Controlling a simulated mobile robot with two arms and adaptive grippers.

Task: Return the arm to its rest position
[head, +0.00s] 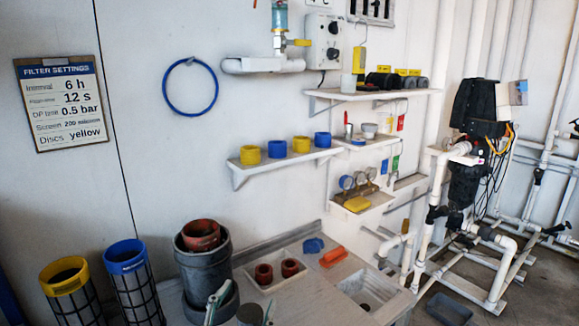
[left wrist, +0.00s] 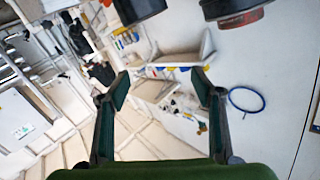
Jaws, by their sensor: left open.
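My left gripper (head: 242,306) shows only in part at the bottom edge of the head view, as two thin pale-green fingertips in front of the grey bin and bench. In the left wrist view my left gripper (left wrist: 162,92) has its two dark green finger pads wide apart. Nothing is between them; the shelves and wall show in the gap, some way beyond. The rest of the left arm is hidden. My right gripper is not seen.
A grey bin (head: 206,270) with a red cup (head: 201,235) stands beside the bench. A tray (head: 262,289) holds two dark red cups. Yellow-topped (head: 67,285) and blue-topped (head: 128,271) filter baskets stand at lower left. Shelves (head: 285,162) project from the wall; white pipes stand at right.

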